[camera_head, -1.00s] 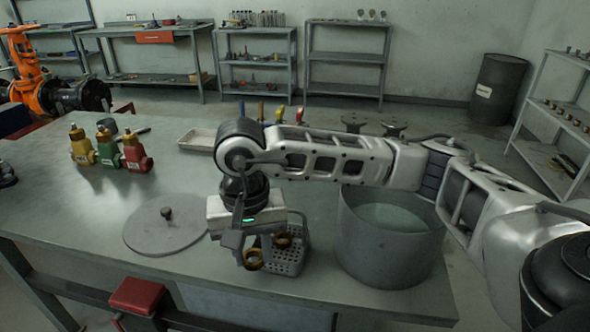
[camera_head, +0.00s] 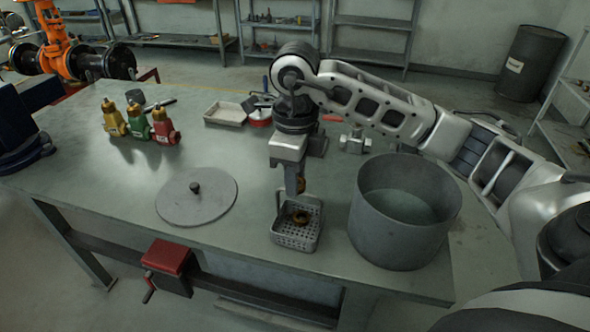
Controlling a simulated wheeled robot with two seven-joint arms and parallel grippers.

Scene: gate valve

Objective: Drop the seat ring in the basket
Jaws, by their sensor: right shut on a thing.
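The basket (camera_head: 293,240) is a small grey perforated metal basket on the workbench, between the round lid and the large pot. My right gripper (camera_head: 292,192) points down over the back part of the basket. My left gripper is not in view.
A large grey pot (camera_head: 375,225) stands right of the basket. A round lid (camera_head: 190,208) with a knob lies to the left. Three coloured valves (camera_head: 140,125) and a pale tray (camera_head: 226,113) stand farther back.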

